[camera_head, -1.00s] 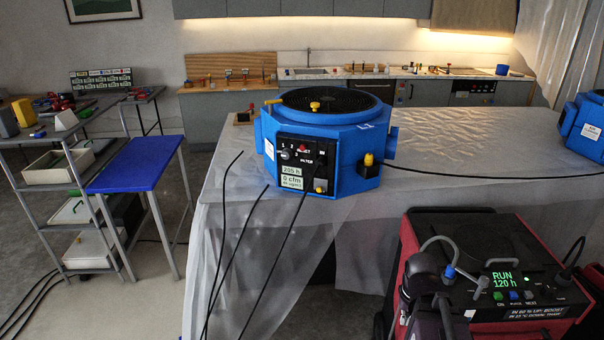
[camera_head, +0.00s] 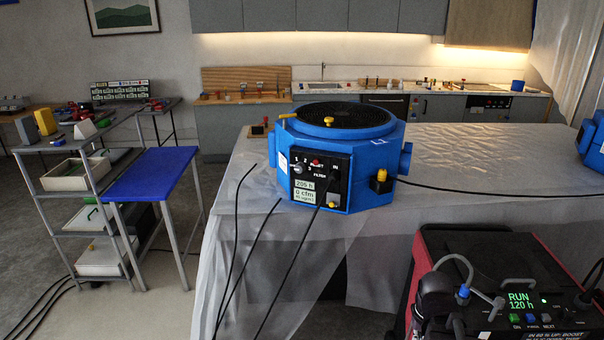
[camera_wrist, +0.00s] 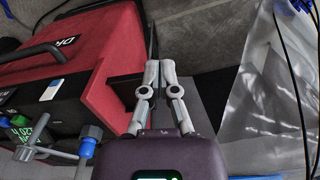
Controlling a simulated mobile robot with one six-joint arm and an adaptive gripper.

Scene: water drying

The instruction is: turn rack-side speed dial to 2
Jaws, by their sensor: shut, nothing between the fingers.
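The blue air machine (camera_head: 345,165) nearer the shelf rack stands on the sheet-covered table. Its black front panel carries a small speed dial (camera_head: 299,169) at the upper left, under the marks 1 and 2; its pointer setting is too small to read. The display (camera_head: 304,190) below reads 205 h and 0 cfm. In the wrist view my gripper (camera_wrist: 159,70) is shut and empty, beside the red and black dryer (camera_wrist: 85,70) and well away from the dial. My dark arm shows at the bottom of the head view; the fingertips are not clear there.
The dryer (camera_head: 480,255), reading RUN 120 h, stands front right. Black cables hang over the table's front edge. A hanging plastic sheet (camera_wrist: 260,110) is right of my gripper. A second blue machine (camera_head: 592,140) is far right.

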